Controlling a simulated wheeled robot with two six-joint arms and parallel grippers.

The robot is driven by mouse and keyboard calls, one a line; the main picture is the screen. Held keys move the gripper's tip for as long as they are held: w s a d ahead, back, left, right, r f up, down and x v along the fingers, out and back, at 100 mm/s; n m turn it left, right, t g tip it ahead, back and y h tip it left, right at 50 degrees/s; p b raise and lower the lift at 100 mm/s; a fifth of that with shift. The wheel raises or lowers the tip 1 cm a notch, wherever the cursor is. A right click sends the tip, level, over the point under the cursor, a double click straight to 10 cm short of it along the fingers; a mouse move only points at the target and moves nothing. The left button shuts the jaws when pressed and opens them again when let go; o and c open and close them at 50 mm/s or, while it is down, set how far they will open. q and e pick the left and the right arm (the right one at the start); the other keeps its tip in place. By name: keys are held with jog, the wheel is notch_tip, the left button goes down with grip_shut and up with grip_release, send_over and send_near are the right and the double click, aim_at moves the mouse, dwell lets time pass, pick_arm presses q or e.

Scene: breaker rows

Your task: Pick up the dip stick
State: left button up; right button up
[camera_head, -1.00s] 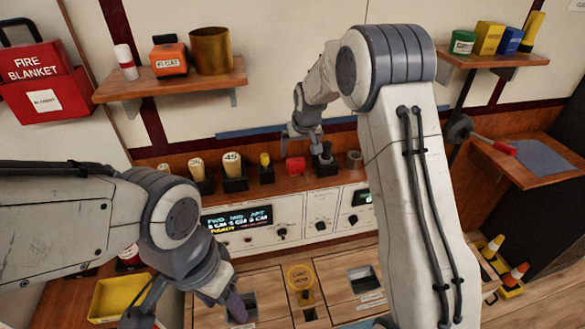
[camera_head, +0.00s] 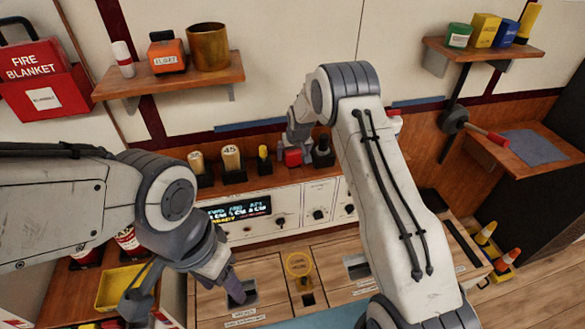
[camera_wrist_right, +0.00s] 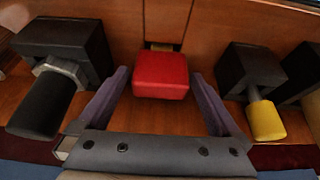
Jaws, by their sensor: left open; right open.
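No object is clearly labelled as the dip stick, so I cannot tell which one it is. A red block-shaped head (camera_wrist_right: 161,75) stands on the wooden ledge and also shows in the head view (camera_head: 293,158). My right gripper (camera_wrist_right: 158,101) is open, its purple fingers on either side of the red head, apart from it. A yellow-tipped handle (camera_wrist_right: 266,120) in a black holder is to its right in the wrist view; a black handle (camera_wrist_right: 42,103) is to its left. My left gripper (camera_head: 186,292) is open and empty above the left of the worktop.
Black holders with cream-topped pieces (camera_head: 232,158) stand along the ledge. Below is a panel with a display (camera_head: 238,209). A yellow ring (camera_head: 299,265) stands on the worktop, and a yellow tray (camera_head: 121,288) is at left. Shelves (camera_head: 170,85) hang above.

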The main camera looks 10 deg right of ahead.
grip_shut()
jog(key=shift+r, duration=0.1)
